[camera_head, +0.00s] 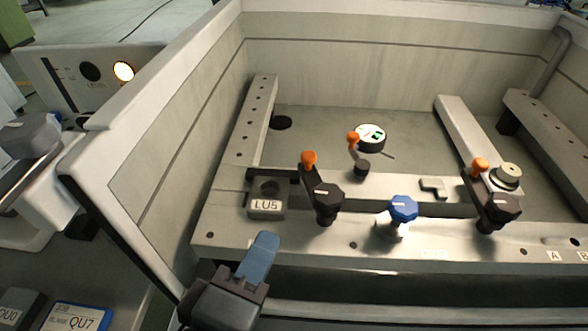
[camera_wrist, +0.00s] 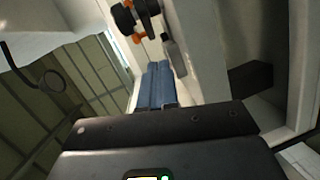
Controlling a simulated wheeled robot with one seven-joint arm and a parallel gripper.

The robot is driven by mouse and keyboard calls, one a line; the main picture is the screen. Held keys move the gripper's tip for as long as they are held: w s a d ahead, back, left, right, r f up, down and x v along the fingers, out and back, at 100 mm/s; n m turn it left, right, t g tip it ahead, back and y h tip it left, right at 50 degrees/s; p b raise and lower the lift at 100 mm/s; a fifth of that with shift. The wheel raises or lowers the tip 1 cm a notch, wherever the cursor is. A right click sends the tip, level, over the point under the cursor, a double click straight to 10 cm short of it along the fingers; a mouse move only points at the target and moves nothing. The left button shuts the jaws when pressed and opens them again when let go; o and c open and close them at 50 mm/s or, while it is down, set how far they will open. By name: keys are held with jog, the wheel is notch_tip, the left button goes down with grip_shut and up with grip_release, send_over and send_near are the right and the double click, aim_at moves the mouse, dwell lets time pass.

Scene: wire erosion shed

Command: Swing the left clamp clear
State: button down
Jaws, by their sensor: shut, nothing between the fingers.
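The left clamp (camera_head: 328,196) has a black knob on top and a dark arm with an orange tip (camera_head: 309,158) pointing to the back left. It stands on the front rail of the tank, right of the grey LU5 block (camera_head: 266,207). My gripper (camera_head: 268,242) is at the tank's front edge, in front of the LU5 block and left of the clamp, apart from both. Its blue fingers are shut and empty, and they also show in the wrist view (camera_wrist: 160,72). Black and orange parts show at the top of the wrist view; which clamp they belong to I cannot tell.
A right clamp (camera_head: 503,207) stands farther along the rail by a round stack (camera_head: 506,175). A blue knob (camera_head: 403,208) sits between the clamps. A round gauge (camera_head: 370,137) lies behind. The tank's left wall (camera_head: 160,120) rises beside my gripper.

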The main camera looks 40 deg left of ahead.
aim_at(317, 182)
jog(key=s+a+r, duration=0.2)
jog(key=a+r, duration=0.1)
jog(key=r, duration=0.1)
jog(key=shift+t, duration=0.4)
jog(key=p+x, duration=0.1)
jog(key=x, duration=0.4)
jog(key=p+x, duration=0.1)
jog(key=x, duration=0.4)
jog(key=shift+w+r, duration=0.2)
jog(key=shift+w, duration=0.05)
jog(key=shift+w+d+f+p, duration=0.15)
jog(key=shift+w+d, duration=0.2)
jog(key=shift+w, duration=0.15)
jog(key=shift+w+d+f+p, duration=0.15)
jog(key=shift+w+d, duration=0.15)
jog(key=shift+w, duration=0.2)
jog(key=shift+w+d+f, duration=0.15)
jog(key=shift+w+d, duration=0.15)
jog(key=shift+w, duration=0.3)
